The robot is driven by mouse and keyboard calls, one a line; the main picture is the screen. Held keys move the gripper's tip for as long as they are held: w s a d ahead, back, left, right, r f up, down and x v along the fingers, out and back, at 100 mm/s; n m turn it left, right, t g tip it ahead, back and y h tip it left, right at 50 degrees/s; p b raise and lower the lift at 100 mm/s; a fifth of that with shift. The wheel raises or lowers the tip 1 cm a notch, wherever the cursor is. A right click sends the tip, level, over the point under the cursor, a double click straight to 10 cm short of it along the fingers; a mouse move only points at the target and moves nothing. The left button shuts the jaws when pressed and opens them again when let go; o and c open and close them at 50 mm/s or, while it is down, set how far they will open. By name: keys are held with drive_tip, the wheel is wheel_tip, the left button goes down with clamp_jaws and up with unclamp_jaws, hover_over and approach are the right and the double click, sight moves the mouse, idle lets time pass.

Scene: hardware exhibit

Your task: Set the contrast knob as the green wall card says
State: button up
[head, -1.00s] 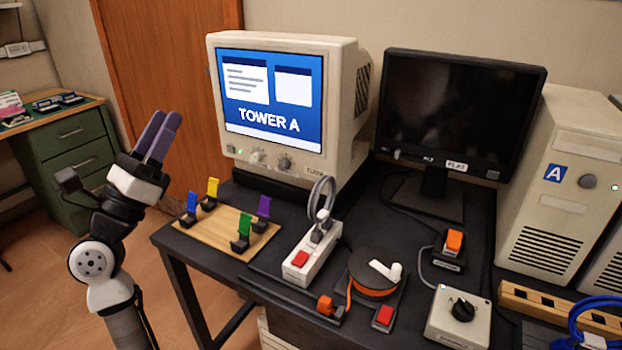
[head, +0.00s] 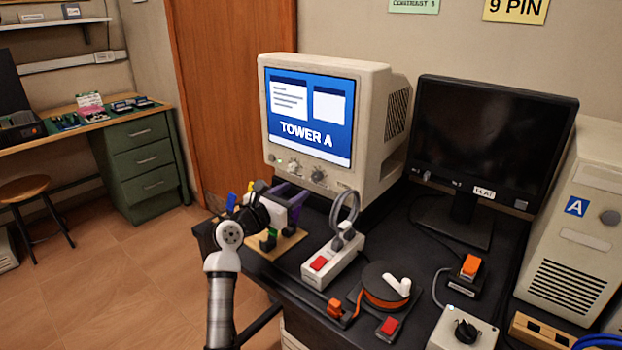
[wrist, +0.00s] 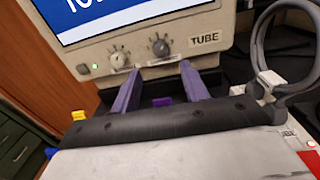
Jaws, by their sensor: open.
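The beige tube monitor (head: 394,115) is lit blue and reads "TOWER A". Its front panel has a left knob (wrist: 118,57) and a larger right knob (wrist: 160,47), left of the "TUBE" label. The marks below the knobs are too small to read, so I cannot tell which is contrast. The green wall card (head: 413,5) is cut by the top edge and appears to read "CONTRAST 3". My gripper (wrist: 162,72) is open and empty, its purple fingers pointing at the panel below the knobs, apparently apart from them. It also shows in the head view (head: 296,198).
A wooden board (head: 285,244) with coloured clips lies under my gripper. A power strip (head: 333,260) with a grey cable loop stands close to its right. A dark flat monitor (head: 490,150), an orange cable reel (head: 385,285) and a yellow "9 PIN" card (head: 515,10) are further right.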

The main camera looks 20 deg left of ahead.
sight(314, 177)
drive_tip(key=p+x, duration=0.1)
drive_tip(key=x, duration=0.6)
drive_tip(key=shift+w+d, duration=0.2)
drive_tip(key=shift+w, duration=0.05)
drive_tip(key=shift+c, duration=0.5)
clamp_jaws()
drive_tip(key=shift+r+p, duration=0.1)
drive_tip(key=shift+p, duration=0.35)
drive_tip(key=n+p, duration=0.1)
drive_tip(key=p, duration=0.1)
drive_tip(key=n+p, duration=0.1)
drive_tip(key=p, duration=0.1)
drive_tip(key=shift+r+n, duration=0.25)
drive_tip(key=shift+n, duration=0.15)
drive_tip(key=n+p, duration=0.3)
drive_tip(key=p, duration=0.2)
drive_tip(key=shift+f+n+p, duration=0.2)
drive_tip(key=shift+n+p, duration=0.7)
drive_tip(key=shift+n, duration=0.1)
